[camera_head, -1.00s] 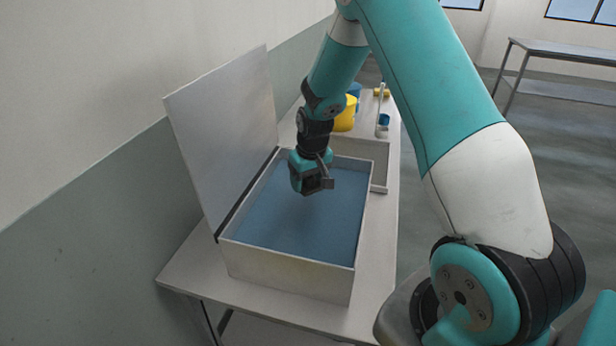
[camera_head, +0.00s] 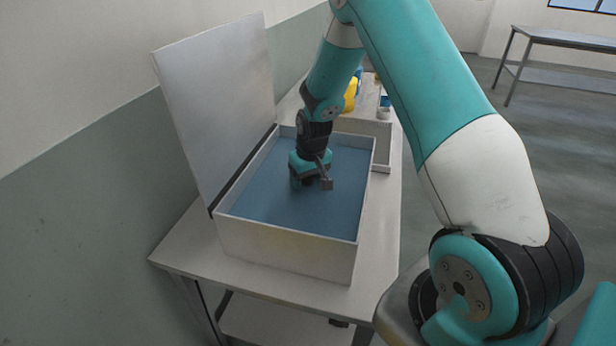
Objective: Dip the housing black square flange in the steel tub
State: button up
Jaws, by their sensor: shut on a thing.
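The steel tub (camera_head: 288,250) stands on the table, full of blue liquid (camera_head: 270,205), with its lid (camera_head: 217,90) raised upright along the left side. My gripper (camera_head: 313,184) points down inside the tub's rim, its lower end at the liquid's surface. It is shut on the housing with the black square flange. The housing is mostly hidden by the gripper and the liquid; I cannot make out its outline or how deep it is.
The table (camera_head: 185,245) has a bare strip in front of the tub. Behind the tub are a pale open box (camera_head: 376,130), a yellow container (camera_head: 350,96) and a small blue-and-white item (camera_head: 384,106). A grey wall is at left; another bench (camera_head: 570,38) stands far right.

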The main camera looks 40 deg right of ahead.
jog(key=shift+f+b, duration=1.25)
jog(key=shift+f, duration=0.75)
dwell(1.1)
jog(key=shift+r+p, duration=4.7)
jog(key=shift+r, duration=1.6)
